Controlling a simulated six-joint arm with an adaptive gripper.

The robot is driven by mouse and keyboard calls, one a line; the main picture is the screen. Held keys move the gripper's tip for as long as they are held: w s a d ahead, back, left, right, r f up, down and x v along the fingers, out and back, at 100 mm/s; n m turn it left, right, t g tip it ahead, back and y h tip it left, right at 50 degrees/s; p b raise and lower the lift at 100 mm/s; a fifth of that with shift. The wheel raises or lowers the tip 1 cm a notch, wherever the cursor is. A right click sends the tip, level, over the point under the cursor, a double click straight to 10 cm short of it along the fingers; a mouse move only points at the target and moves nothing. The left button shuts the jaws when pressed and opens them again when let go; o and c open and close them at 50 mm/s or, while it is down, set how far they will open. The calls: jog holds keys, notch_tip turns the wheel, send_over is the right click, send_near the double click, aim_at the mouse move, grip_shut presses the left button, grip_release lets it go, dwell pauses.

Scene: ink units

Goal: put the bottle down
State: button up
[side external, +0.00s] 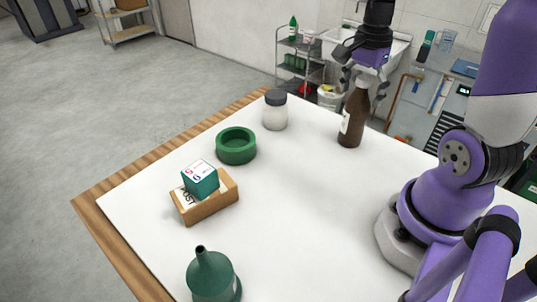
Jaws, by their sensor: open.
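A brown bottle (352,118) with a white label stands upright on the white table top (290,215), toward the back right. My gripper (363,88) is above it and around its upper part, fingers spread on either side of the bottle's neck. The gripper is open. The bottle's base appears to rest on the table. Part of the bottle's top is hidden by the gripper.
A jar with a dark lid (275,113), a green ring-shaped dish (236,148), a teal cube (200,180) on a cardboard box (218,204) and a green funnel (212,276) stand along the left side. The table's middle is clear.

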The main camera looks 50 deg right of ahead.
notch_tip(320, 180, up, 12)
jog(key=shift+f, duration=0.25)
jog(key=shift+r, duration=0.25)
jog(key=shift+a+r+n, duration=0.1)
jog(key=shift+a+n, duration=0.15)
jog(key=shift+n, duration=0.05)
jog(key=s+a+f+n+t, duration=0.1)
jog(key=a+f+n+t, duration=0.1)
jog(key=a+n, duration=0.6)
jog(key=a+f+n+t, duration=0.3)
jog(key=a+n, duration=0.4)
jog(key=n, duration=0.4)
jog(key=shift+s+a+f+t, duration=0.3)
jog(key=shift+s+a+f, duration=0.05)
jog(key=shift+f, duration=0.2)
